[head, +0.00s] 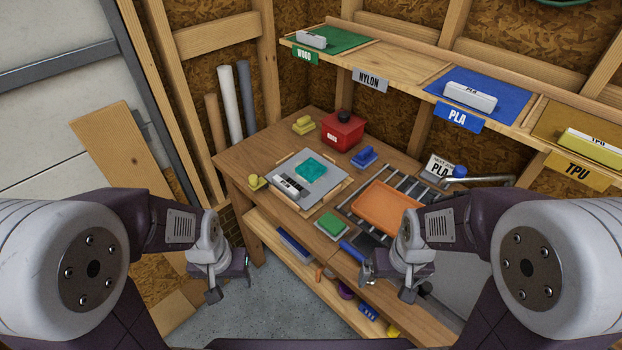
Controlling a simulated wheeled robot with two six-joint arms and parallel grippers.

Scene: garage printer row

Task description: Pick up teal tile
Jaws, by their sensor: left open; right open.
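The teal tile (311,168) lies on a grey plate (328,181) on the wooden workbench. A small white and black labelled block lies on the same plate, nearer to me. My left gripper (240,276) is open and empty, in front of the bench's left end, apart from the tile. My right gripper (388,284) is open and empty, in front of the bench and near its front edge, well to the right of the tile.
An orange tray (386,207) sits on a metal rack at right. A labelled shelf (400,62) runs above the bench's back.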

